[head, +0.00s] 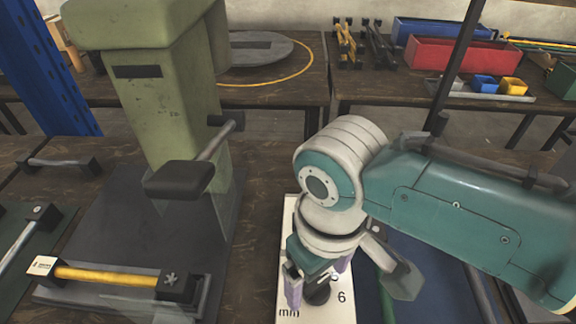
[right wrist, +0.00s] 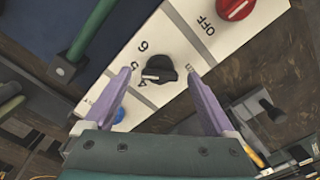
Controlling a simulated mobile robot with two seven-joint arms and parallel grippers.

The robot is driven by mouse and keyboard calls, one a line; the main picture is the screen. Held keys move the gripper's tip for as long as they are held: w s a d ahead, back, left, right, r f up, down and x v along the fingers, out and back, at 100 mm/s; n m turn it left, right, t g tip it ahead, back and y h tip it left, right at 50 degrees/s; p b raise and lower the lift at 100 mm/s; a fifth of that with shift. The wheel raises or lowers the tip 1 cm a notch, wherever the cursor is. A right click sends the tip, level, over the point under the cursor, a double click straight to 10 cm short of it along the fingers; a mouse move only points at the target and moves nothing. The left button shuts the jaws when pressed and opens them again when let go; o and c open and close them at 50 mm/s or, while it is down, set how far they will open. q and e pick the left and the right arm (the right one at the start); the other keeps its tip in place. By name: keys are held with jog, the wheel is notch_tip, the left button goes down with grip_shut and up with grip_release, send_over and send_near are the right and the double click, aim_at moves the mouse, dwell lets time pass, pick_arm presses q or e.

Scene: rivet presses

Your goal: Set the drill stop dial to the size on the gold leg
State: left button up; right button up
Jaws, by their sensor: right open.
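The drill stop dial is a black knob (right wrist: 159,69) on a white panel (right wrist: 180,30). Its pale pointer mark faces the numeral side, near 4 and 5; I cannot tell which exactly. A 6 is printed beside them. My right gripper (right wrist: 160,73) is open, its purple fingers on either side of the knob, apart from it in the picture. In the head view the right gripper (head: 318,283) is over the panel (head: 288,240), partly hiding the knob. The gold leg (head: 105,275) lies at lower left, with black ends and a white tag (head: 42,265) too small to read. My left gripper is not in view.
A green press (head: 165,100) with a black-padded lever (head: 180,178) stands left of my right arm. The panel also has a red OFF knob (right wrist: 235,8) and a blue button (right wrist: 118,115). Coloured bins (head: 460,53) stand on the back table.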

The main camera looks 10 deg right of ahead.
jog(key=shift+f, duration=0.35)
jog(key=c, duration=1.4)
